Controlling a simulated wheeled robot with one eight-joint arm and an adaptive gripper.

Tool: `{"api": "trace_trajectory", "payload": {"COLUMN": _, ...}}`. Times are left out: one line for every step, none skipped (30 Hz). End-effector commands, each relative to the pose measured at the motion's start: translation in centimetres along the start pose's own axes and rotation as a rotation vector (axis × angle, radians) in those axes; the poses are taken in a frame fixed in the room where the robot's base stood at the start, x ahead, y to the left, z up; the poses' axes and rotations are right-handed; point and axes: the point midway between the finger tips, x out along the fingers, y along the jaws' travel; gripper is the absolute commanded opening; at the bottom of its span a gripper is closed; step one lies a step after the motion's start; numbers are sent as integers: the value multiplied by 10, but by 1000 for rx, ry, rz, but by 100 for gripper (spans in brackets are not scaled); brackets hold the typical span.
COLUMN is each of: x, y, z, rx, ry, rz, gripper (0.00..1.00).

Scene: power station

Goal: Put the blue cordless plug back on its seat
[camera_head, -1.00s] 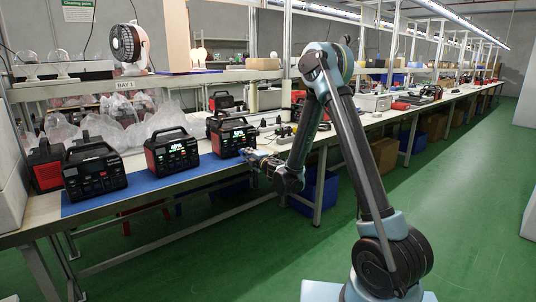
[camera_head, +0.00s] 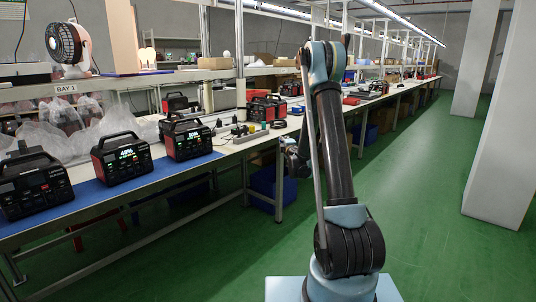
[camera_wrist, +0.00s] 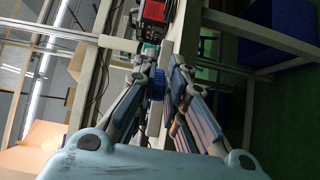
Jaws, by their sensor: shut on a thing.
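My gripper (camera_wrist: 160,85) is in the wrist view, its two fingers closed in around a small blue round thing, which I take to be the blue cordless plug (camera_wrist: 157,83). Much of the plug is hidden by the fingers. I cannot make out for certain which place is the plug's seat.
Red-and-black power stations stand along the bench, among them one (camera_head: 188,138) on the blue mat (camera_head: 75,203) and one (camera_head: 262,109) further back. One also shows in the wrist view (camera_wrist: 153,13). A blue bin (camera_head: 265,183) sits under the bench. The green floor at right is clear, with a white pillar (camera_head: 497,125).

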Motion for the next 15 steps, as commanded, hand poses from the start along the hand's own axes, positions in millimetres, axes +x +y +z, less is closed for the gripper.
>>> {"api": "trace_trajectory", "payload": {"x": 0, "y": 0, "z": 23, "rx": -1, "ry": -31, "rz": -1, "gripper": 0}}
{"api": "trace_trajectory", "payload": {"x": -1, "y": 1, "z": 34, "rx": -1, "ry": -47, "rz": -1, "gripper": 0}}
{"api": "trace_trajectory", "payload": {"x": -1, "y": 1, "z": 47, "rx": 0, "ry": -65, "rz": -1, "gripper": 0}}
{"api": "trace_trajectory", "payload": {"x": -2, "y": 1, "z": 57, "rx": 1, "ry": -78, "rz": -2, "gripper": 0}}
{"api": "trace_trajectory", "payload": {"x": -2, "y": 1, "z": 65, "rx": 1, "ry": -89, "rz": -2, "gripper": 0}}
{"api": "trace_trajectory", "payload": {"x": -3, "y": 2, "z": 74, "rx": 0, "ry": -102, "rz": -2, "gripper": 0}}
{"api": "trace_trajectory", "payload": {"x": -4, "y": 2, "z": 81, "rx": 0, "ry": -112, "rz": -2, "gripper": 0}}
{"api": "trace_trajectory", "payload": {"x": -4, "y": 2, "z": 86, "rx": 0, "ry": -119, "rz": -2, "gripper": 0}}
{"api": "trace_trajectory", "payload": {"x": -5, "y": 2, "z": 92, "rx": 1, "ry": -127, "rz": -2, "gripper": 0}}
{"api": "trace_trajectory", "payload": {"x": -5, "y": 2, "z": 95, "rx": 1, "ry": -131, "rz": -2, "gripper": 0}}
{"api": "trace_trajectory", "payload": {"x": -5, "y": 2, "z": 98, "rx": 1, "ry": -135, "rz": -2, "gripper": 0}}
{"api": "trace_trajectory", "payload": {"x": -6, "y": 2, "z": 101, "rx": 1, "ry": -139, "rz": -2, "gripper": 0}}
{"api": "trace_trajectory", "payload": {"x": -6, "y": 2, "z": 102, "rx": 1, "ry": -141, "rz": -2, "gripper": 0}}
{"api": "trace_trajectory", "payload": {"x": -6, "y": 2, "z": 103, "rx": 1, "ry": -142, "rz": -2, "gripper": 0}}
{"api": "trace_trajectory", "payload": {"x": -6, "y": 2, "z": 104, "rx": 2, "ry": -142, "rz": -2, "gripper": 0}}
